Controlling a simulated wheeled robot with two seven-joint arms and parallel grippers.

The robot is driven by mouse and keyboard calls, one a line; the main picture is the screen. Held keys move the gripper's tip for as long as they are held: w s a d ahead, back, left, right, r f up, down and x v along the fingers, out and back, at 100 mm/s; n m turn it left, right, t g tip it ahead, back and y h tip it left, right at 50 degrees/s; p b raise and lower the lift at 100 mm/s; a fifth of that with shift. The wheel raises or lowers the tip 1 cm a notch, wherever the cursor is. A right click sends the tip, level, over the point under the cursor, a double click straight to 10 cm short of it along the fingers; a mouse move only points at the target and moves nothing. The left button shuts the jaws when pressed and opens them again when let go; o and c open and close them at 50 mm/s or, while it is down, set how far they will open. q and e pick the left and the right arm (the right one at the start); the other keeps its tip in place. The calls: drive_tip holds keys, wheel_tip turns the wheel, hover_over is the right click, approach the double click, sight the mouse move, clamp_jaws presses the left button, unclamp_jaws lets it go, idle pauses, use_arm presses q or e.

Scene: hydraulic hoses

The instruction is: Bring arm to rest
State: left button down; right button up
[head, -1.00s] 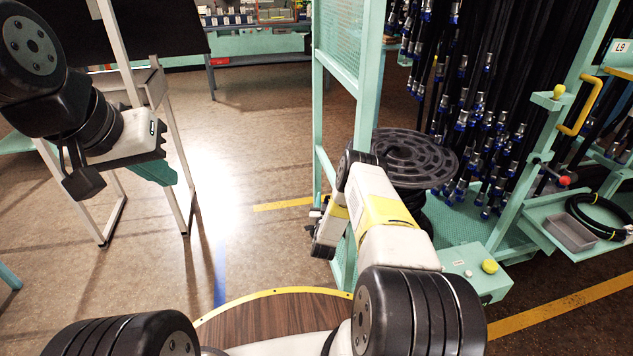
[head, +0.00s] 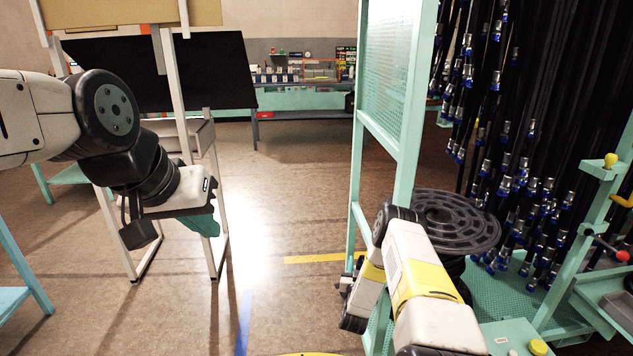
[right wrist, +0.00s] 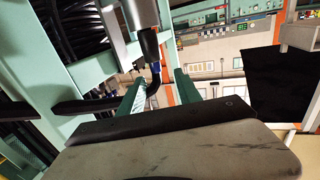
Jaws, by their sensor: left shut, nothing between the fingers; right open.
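My left gripper (head: 203,224) is at the left of the head view, its green fingers pointing down, in the air before a white-legged stand. Its fingers are together, with nothing visible in them. My right arm (head: 425,280) reaches up from the bottom of the head view and bends back down beside the green frame post; its gripper is mostly hidden there. In the right wrist view my right gripper (right wrist: 160,82) has its two green fingers apart. A black hose with a blue collar (right wrist: 155,68) shows between them in the picture; I cannot tell its depth. No grip on it is visible.
A green rack of hanging black hoses (head: 500,150) with metal and blue ends fills the right. A round black slotted disc (head: 450,218) stands close to my right arm. A teal table (head: 20,290) is at far left. The floor (head: 300,210) between is clear.

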drive_tip(key=w+a+r+g+y, duration=0.1)
drive_tip(key=w+r, duration=0.2)
drive_tip(key=r, duration=0.3)
drive_tip(key=w+r+n+y, duration=0.1)
drive_tip(key=w+r, duration=0.1)
drive_tip(key=r, duration=0.4)
drive_tip(key=w+a+r+g+y, duration=0.1)
drive_tip(key=w+r, duration=0.2)
drive_tip(key=r, duration=0.4)
drive_tip(key=s+a+r+n+g+y, duration=0.1)
drive_tip(key=s+r, duration=0.3)
drive_tip(key=r, duration=0.5)
drive_tip(key=s+a+r+n+g+y, duration=0.15)
drive_tip(key=s+r, duration=0.25)
drive_tip(key=r, duration=0.4)
drive_tip(key=s+a+r+g, duration=0.1)
drive_tip(key=s+r+g, duration=0.1)
drive_tip(key=s+r, duration=0.5)
drive_tip(key=s+a+r+g, duration=0.1)
drive_tip(key=s+r, duration=0.3)
drive_tip(key=s, duration=0.7)
drive_tip(key=s+g+y, duration=0.1)
drive_tip(key=s+g, duration=0.2)
drive_tip(key=s, duration=1.9)
drive_tip(key=shift+s+a, duration=0.15)
drive_tip(key=shift+s, duration=0.1)
drive_tip(key=shift+g, duration=0.25)
